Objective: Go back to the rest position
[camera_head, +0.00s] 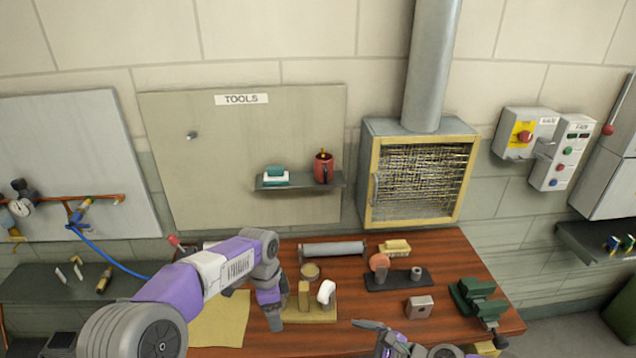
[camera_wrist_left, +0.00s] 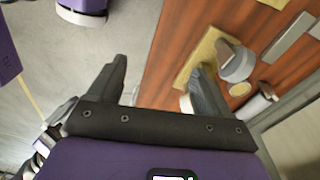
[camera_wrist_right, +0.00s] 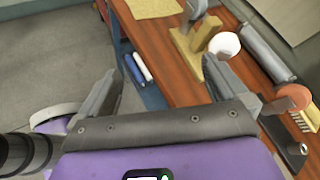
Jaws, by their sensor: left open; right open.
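My left gripper (camera_head: 272,310) hangs over the wooden workbench (camera_head: 350,342), beside a wooden stand (camera_head: 303,297) with a white curved piece (camera_head: 326,291). In the left wrist view its jaws (camera_wrist_left: 158,72) are spread and empty, with the right finger overlapping the bench in the picture. My right gripper (camera_head: 380,335) is low at the bench's front edge, partly cut off by the frame. In the right wrist view its jaws (camera_wrist_right: 162,78) are spread and empty, with the floor and bench edge beyond them.
A dark base with a pink disc (camera_head: 379,262), a metal block (camera_head: 420,307) and a green vise (camera_head: 478,298) stand on the right of the bench. A grey cylinder (camera_head: 333,248) and a brush (camera_head: 396,248) lie behind. A yellow sheet (camera_head: 222,322) lies left.

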